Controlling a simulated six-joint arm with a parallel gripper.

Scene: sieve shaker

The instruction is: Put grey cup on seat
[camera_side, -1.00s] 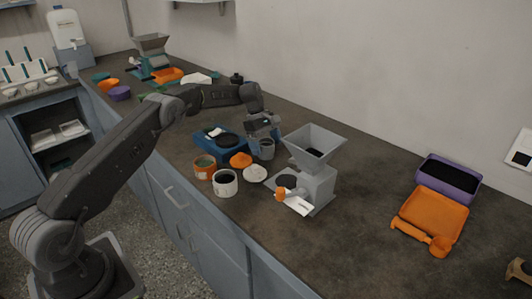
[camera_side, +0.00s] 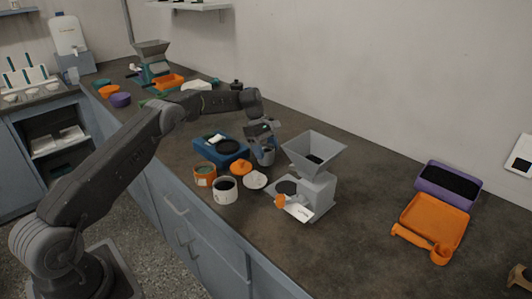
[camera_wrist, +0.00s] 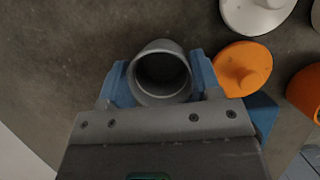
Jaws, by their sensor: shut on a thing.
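The grey cup (camera_side: 268,157) is between the fingers of my gripper (camera_side: 261,148), left of the grey hopper machine (camera_side: 318,190). In the wrist view the cup (camera_wrist: 161,75) shows its open mouth and hollow inside. The blue fingers of my gripper (camera_wrist: 162,82) press on it from both sides. A dark round spot (camera_side: 286,187) lies on the machine's low front platform, and a dark disc (camera_side: 228,146) lies on the blue device (camera_side: 208,153) behind the cup. I cannot tell which of them is the seat.
A white lid (camera_side: 255,180), orange lid (camera_side: 240,167), orange jar (camera_side: 204,176) and white jar (camera_side: 225,191) stand close to the cup's left and front. A purple tray (camera_side: 420,179) and orange tray (camera_side: 432,216) lie far right. The counter between machine and trays is clear.

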